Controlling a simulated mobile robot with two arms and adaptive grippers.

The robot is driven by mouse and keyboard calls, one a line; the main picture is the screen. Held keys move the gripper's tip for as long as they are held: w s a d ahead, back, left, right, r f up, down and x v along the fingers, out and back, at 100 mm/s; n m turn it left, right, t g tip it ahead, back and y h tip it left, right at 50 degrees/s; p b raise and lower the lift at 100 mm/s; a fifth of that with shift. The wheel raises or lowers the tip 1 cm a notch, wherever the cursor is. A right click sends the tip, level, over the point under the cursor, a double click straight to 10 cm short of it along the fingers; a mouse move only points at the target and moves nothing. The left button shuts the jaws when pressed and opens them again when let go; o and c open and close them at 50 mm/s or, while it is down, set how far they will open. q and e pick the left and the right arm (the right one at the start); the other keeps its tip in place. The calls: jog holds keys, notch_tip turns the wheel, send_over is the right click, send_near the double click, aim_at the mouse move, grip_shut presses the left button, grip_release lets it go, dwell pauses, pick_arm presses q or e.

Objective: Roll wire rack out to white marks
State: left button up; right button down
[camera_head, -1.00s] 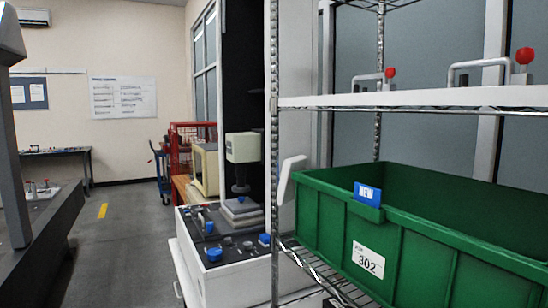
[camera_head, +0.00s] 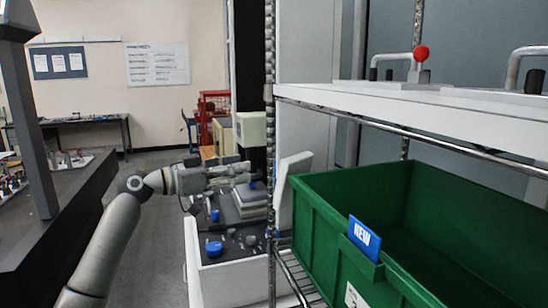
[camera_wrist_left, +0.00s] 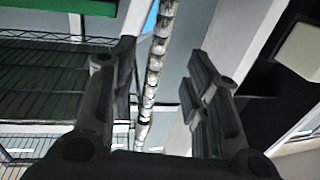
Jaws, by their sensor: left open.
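The wire rack fills the right of the head view, with a ribbed chrome post (camera_head: 270,130), a white upper shelf (camera_head: 390,108) and a lower wire shelf (camera_head: 300,280). My left gripper (camera_head: 246,173) is open, just left of that post in the head view. In the left wrist view a ribbed post (camera_wrist_left: 155,70) shows between the open fingers (camera_wrist_left: 165,85), and I cannot tell whether either finger touches it. My right gripper is out of view. The rack's casters and the white marks are not in view.
A green bin (camera_head: 320,215) with a blue NEW tag sits on the rack. A white cabinet (camera_head: 235,275) with blue-knobbed fixtures stands left of the post. A dark bench (camera_head: 60,215) is at the left. The grey floor (camera_head: 155,250) between them is clear.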

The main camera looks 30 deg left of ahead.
aim_at(269, 163)
pick_arm(q)
jog(key=p+x, duration=0.5)
jog(key=x, duration=0.4)
jog(key=shift+w+r, duration=0.1)
jog(key=shift+w, duration=0.05)
jog(key=shift+w+d, duration=0.2)
jog(key=shift+w, duration=0.15)
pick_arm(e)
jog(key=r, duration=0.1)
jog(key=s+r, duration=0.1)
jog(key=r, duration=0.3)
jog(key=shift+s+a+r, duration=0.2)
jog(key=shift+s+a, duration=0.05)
pick_arm(q)
grip_shut()
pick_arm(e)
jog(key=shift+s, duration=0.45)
